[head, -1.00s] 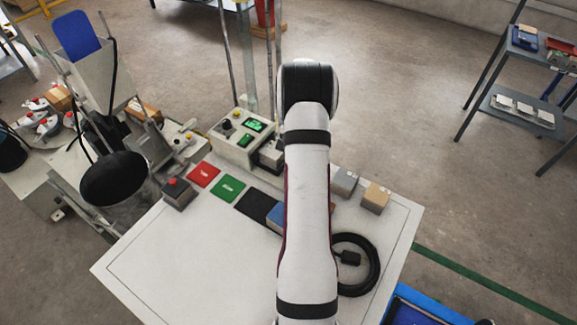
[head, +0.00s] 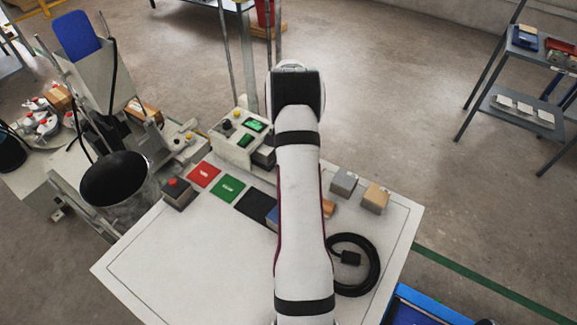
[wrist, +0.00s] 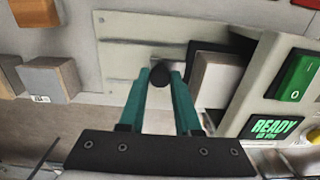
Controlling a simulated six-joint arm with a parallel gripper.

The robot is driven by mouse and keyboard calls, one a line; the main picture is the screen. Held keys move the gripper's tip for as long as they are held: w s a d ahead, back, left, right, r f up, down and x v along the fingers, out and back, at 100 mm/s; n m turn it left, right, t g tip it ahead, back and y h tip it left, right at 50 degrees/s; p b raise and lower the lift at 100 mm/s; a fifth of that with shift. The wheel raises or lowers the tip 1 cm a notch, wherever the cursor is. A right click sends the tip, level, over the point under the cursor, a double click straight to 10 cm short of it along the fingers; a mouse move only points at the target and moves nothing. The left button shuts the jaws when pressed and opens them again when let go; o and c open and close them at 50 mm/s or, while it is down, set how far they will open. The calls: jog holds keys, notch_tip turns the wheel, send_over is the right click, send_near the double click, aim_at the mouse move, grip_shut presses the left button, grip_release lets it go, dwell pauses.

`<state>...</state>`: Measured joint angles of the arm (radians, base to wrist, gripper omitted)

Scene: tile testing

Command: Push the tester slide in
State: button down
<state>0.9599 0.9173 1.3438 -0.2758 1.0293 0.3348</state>
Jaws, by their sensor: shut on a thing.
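The tester (head: 238,140) is a pale box with a green screen at the back of the table in the head view. In the wrist view its screen reads READY (wrist: 275,127). My gripper (wrist: 159,78) has teal fingers shut on a round black knob (wrist: 159,76), which appears to be the slide's handle. A grey tile (wrist: 215,85) sits beside the knob, on the tester side, at the tester's dark opening (wrist: 242,48). How far the slide is in cannot be told exactly. My arm hides the gripper and knob in the head view.
Grey (head: 343,182) and tan (head: 375,198) blocks stand right of my arm. Red (head: 203,175), green (head: 227,189) and black (head: 256,207) pads lie to its left. A coiled black cable (head: 372,265) lies at the right. The table's front left is clear.

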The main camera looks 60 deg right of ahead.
jog(key=shift+w, duration=2.65)
jog(key=c, duration=0.7)
grip_release()
jog(key=shift+o, duration=0.3)
jog(key=shift+r, duration=0.15)
jog(key=shift+r, duration=3)
jog(key=shift+f, duration=0.1)
